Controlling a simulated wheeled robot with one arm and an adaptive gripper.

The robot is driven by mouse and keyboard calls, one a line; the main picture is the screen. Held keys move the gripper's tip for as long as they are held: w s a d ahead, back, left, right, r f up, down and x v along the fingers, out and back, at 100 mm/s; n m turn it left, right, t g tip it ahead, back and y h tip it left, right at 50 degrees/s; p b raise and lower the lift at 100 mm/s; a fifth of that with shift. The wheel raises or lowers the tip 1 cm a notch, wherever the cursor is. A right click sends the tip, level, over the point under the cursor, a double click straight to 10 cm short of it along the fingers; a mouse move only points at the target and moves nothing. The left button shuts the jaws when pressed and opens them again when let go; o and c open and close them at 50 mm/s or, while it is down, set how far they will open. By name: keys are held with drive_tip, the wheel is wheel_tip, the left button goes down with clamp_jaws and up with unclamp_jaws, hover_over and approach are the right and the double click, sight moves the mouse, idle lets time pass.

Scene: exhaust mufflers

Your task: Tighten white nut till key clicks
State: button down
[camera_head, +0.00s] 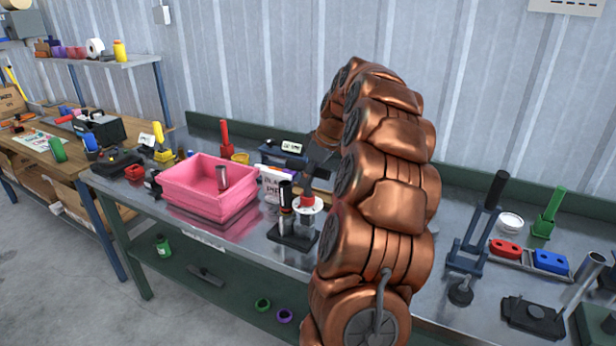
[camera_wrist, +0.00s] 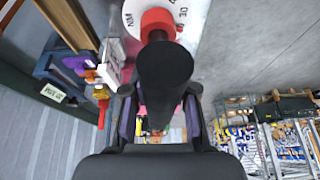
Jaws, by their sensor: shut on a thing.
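My gripper (camera_wrist: 160,98) is shut on the black handle of a key (camera_wrist: 165,75). Beyond the handle, a red collar (camera_wrist: 158,20) and a white dial (camera_wrist: 182,14) marked NM with numbers show in the wrist view. In the head view my gripper (camera_head: 318,160) is over the bench, partly hidden by my arm. The white dial (camera_head: 314,206) with red on it shows just below, close to a black stand (camera_head: 292,238). I cannot make out a white nut at the key; its far end is hidden.
A pink bin (camera_head: 205,195) stands left of the stand. A blue clamp stand (camera_head: 470,245), a white ring (camera_head: 510,222), a green-handled tool (camera_head: 548,215) and red and blue blocks sit on the right. A corrugated wall rises behind the metal bench.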

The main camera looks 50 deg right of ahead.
drive_tip(key=shift+f, duration=0.35)
drive_tip(key=shift+b, duration=0.35)
drive_tip(key=shift+m, duration=0.4)
drive_tip(key=shift+m+h+b, duration=0.35)
drive_tip(key=shift+m+h, duration=0.15)
drive_tip(key=shift+m, duration=0.3)
drive_tip(key=shift+m+h+b, duration=0.3)
drive_tip(key=shift+m, duration=0.8)
